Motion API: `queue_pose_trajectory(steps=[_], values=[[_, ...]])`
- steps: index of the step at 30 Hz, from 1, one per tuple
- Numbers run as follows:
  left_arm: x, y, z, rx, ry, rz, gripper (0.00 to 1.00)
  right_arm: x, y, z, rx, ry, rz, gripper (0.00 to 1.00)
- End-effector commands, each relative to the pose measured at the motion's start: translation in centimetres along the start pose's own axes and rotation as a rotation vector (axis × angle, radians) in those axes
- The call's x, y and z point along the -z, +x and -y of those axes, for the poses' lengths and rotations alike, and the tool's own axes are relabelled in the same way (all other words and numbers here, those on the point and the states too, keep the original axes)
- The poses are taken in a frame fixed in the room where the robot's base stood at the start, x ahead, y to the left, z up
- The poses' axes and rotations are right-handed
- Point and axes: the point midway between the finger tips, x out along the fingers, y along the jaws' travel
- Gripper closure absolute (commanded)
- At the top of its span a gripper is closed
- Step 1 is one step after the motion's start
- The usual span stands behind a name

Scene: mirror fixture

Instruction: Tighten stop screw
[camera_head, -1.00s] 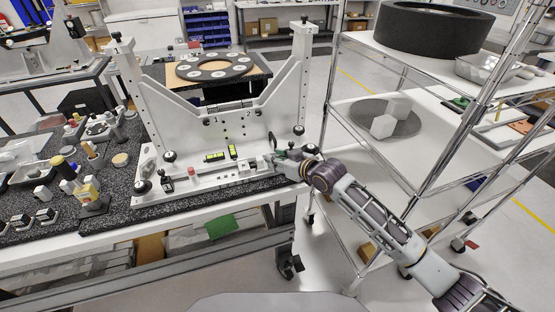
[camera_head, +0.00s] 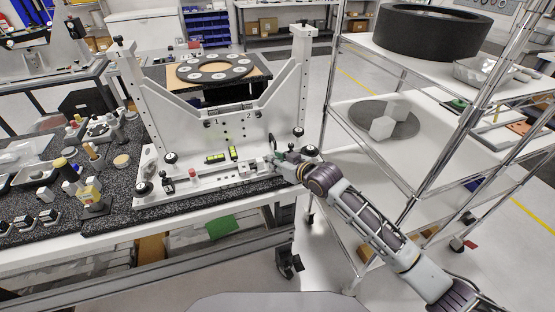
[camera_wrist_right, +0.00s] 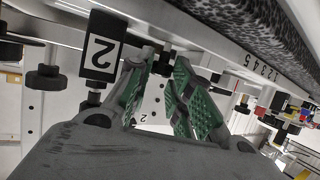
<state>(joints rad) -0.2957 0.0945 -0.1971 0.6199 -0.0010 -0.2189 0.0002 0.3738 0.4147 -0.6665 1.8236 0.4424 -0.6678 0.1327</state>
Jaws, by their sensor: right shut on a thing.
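The mirror fixture, a light grey metal frame (camera_head: 180,122) with two uprights, stands on a base plate (camera_head: 207,185) at the bench's front edge. My right gripper (camera_head: 272,162) is at the right end of that plate. In the right wrist view my right gripper (camera_wrist_right: 165,75) has green-padded fingers closed around a small black knob (camera_wrist_right: 164,62), which seems to be the stop screw's head. The fingers partly hide the knob and its thread. A black tag (camera_wrist_right: 101,46) marked 2 stands beside the fingers. My left gripper is not in view.
Two yellow levels (camera_head: 215,157) lie on the fixture. Small parts and bottles (camera_head: 88,188) crowd the bench to the left. A wire-frame shelf (camera_head: 400,150) stands close on the right, beside my right arm. Other black knobs (camera_wrist_right: 45,78) are near the gripper in the wrist view.

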Motion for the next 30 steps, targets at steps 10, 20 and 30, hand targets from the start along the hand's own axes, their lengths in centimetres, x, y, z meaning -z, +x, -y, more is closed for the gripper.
queue_pose_trajectory(steps=[10,20,30], values=[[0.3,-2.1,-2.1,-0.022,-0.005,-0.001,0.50,0.3,0.0,0.5,-0.091,0.044,-0.002,1.00],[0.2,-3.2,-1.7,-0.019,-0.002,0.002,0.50,0.3,0.1,0.7,-0.194,0.085,-0.004,1.00],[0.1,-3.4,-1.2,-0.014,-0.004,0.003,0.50,0.3,0.1,0.9,-0.304,0.132,-0.006,1.00]])
